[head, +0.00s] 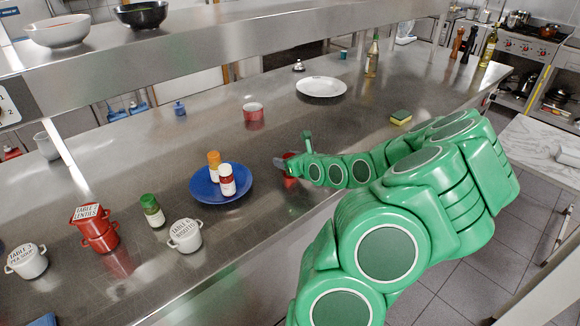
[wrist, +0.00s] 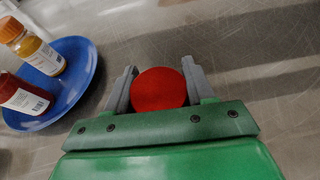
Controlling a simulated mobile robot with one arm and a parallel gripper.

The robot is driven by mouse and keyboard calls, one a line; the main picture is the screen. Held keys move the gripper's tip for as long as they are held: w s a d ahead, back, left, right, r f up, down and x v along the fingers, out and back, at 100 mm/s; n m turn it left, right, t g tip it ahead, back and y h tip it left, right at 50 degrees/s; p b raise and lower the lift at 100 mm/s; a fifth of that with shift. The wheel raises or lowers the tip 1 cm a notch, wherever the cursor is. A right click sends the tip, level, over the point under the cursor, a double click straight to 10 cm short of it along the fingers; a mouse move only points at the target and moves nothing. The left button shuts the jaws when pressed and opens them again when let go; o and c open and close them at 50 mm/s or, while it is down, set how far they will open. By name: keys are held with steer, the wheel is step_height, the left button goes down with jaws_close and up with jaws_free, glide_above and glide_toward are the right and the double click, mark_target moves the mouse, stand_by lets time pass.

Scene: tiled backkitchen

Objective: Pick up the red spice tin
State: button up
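The red spice tin (wrist: 160,89) shows in the wrist view as a round red top between the two grey fingers of my gripper (wrist: 160,84). The fingers stand apart, one on each side and very close to it. I cannot tell whether they press on it. In the head view the red tin (head: 289,158) is a small red patch at the end of my green arm, mostly hidden by my gripper (head: 282,163). It appears low over or on the steel counter; the contact is not clear.
The counter's front edge runs close by. The counter right of the tin is bare.

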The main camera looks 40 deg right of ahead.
steer(key=c, duration=0.4)
steer(key=shift+o, duration=0.2)
step_height(320, 180, up, 9)
steer(key=shift+a+r, duration=0.1)
steer(key=shift+r, duration=0.4)
